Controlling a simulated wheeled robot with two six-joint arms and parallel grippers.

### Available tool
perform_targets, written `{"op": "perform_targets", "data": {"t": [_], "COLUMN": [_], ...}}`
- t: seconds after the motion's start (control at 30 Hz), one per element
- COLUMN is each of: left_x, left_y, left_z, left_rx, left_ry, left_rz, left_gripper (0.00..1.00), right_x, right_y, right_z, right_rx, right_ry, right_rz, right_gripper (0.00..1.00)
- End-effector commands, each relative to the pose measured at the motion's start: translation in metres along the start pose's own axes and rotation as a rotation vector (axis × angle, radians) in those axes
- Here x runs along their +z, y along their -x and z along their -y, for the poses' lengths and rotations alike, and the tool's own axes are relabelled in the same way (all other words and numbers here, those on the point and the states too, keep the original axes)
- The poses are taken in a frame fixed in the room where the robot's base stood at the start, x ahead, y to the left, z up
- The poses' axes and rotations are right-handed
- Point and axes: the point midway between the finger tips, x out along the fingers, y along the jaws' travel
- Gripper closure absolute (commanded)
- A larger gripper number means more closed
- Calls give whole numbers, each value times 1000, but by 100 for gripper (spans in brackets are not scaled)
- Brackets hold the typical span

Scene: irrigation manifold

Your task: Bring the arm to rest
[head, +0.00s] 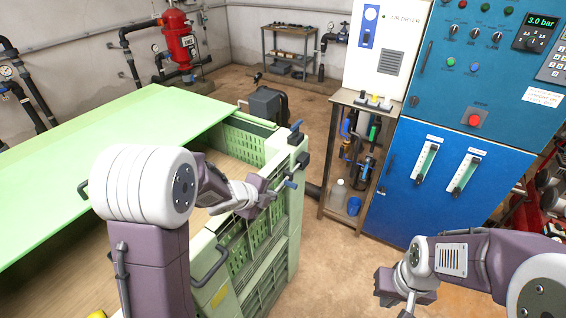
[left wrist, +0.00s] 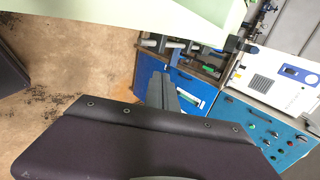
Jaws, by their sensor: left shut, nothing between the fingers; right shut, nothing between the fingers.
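My left arm reaches in from the left in the head view, over the edge of the green crate-like bench. My left gripper (head: 273,196) is shut and empty, close to the small levers on the bench's corner; I cannot tell whether it touches them. In the left wrist view its closed fingers (left wrist: 162,92) stick out past the dark wrist body with nothing held. My right gripper (head: 409,300) is low at the right in the head view, shut and empty over the floor, its tip near the bottom edge.
The green bench (head: 100,140) with its flat lid fills the left. Small levers (head: 291,183) stick out at its corner. A blue control cabinet (head: 440,170) reading 3.0 bar and a small stand (head: 345,97) stand behind. Brown floor (head: 335,270) is clear between bench and cabinet.

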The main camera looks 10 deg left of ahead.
Motion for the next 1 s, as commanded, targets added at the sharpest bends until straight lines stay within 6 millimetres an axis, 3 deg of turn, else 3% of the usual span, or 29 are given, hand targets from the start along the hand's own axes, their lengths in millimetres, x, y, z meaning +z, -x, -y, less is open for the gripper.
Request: {"op": "perform_targets", "data": {"t": [0.07,0.17,0.2,0.27,0.37,0.4,0.5,0.6,0.7,1.0], "left_x": [0,-14,-21,-16,-6,-8,-26,-48,-59,-58], "left_y": [0,-3,0,7,26,36,63,84,94,94], "left_z": [0,4,4,-12,-73,-102,-162,-201,-214,-214], "left_rx": [0,-34,-54,-24,100,161,307,423,466,458], "left_ry": [0,-32,-4,172,667,882,1348,1672,1824,1848], "left_rz": [0,-12,-4,68,232,301,468,615,701,713], "left_gripper": [100,100,100,100,100,100,100,100,100,100], "right_x": [0,2,3,4,4,5,4,4,4,4], "right_y": [0,-16,-26,-33,-42,-44,-42,-41,-41,-41], "right_z": [0,0,0,-1,-1,-1,-1,-1,-1,-1], "right_rx": [0,0,0,0,0,0,0,0,0,0], "right_ry": [0,0,0,0,0,0,0,0,0,0], "right_rz": [0,0,0,1,0,0,0,0,0,0], "right_gripper": [100,100,100,100,100,100,100,100,100,100]}}
